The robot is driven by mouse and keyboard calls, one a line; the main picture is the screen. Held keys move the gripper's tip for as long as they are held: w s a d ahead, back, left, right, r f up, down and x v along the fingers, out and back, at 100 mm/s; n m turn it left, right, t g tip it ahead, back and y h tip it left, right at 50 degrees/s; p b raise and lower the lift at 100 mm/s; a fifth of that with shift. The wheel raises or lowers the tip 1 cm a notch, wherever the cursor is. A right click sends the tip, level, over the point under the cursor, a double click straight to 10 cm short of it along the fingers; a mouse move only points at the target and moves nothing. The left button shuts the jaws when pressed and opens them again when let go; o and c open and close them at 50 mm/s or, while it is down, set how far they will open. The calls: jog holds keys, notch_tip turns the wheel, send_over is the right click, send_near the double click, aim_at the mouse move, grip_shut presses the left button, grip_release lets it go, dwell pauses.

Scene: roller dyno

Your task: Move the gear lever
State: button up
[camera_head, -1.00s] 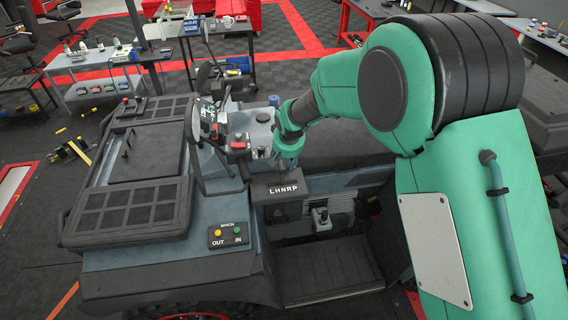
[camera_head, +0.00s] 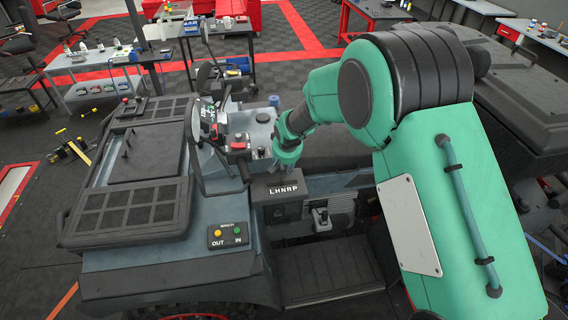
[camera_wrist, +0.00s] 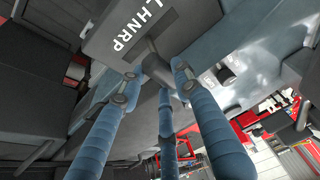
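The gear lever (camera_wrist: 157,69) shows in the wrist view as a dark, short rounded stick coming out beside the dark gear panel (camera_wrist: 122,27) marked LHNRP. My gripper (camera_wrist: 156,75) has three blue fingers spread around the lever's end, with small gaps seen at the sides, so it looks open. Whether the rear finger touches the lever is hard to tell. In the head view my gripper (camera_head: 287,156) is just above and behind the gear panel (camera_head: 283,189), and it hides the lever there.
The vehicle's console with a red button (camera_head: 238,146) and the steering wheel stand left of my gripper. The footwell (camera_head: 325,268) below is open. Tables with tools stand behind.

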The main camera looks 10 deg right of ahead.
grip_shut()
jog(key=d+f, duration=0.1)
jog(key=d, duration=0.7)
jog(key=shift+s+d+f+b, duration=0.2)
jog(key=shift+f+b, duration=0.15)
jog(key=shift+b, duration=0.05)
jog(key=shift+o, duration=2.3)
grip_release()
jog(key=o, duration=0.3)
jog(key=shift+w+d+f, duration=0.1)
jog(key=shift+d+f, duration=0.05)
jog(key=shift+d, duration=0.05)
jog(key=shift+a, duration=0.2)
jog(key=shift+r, duration=0.35)
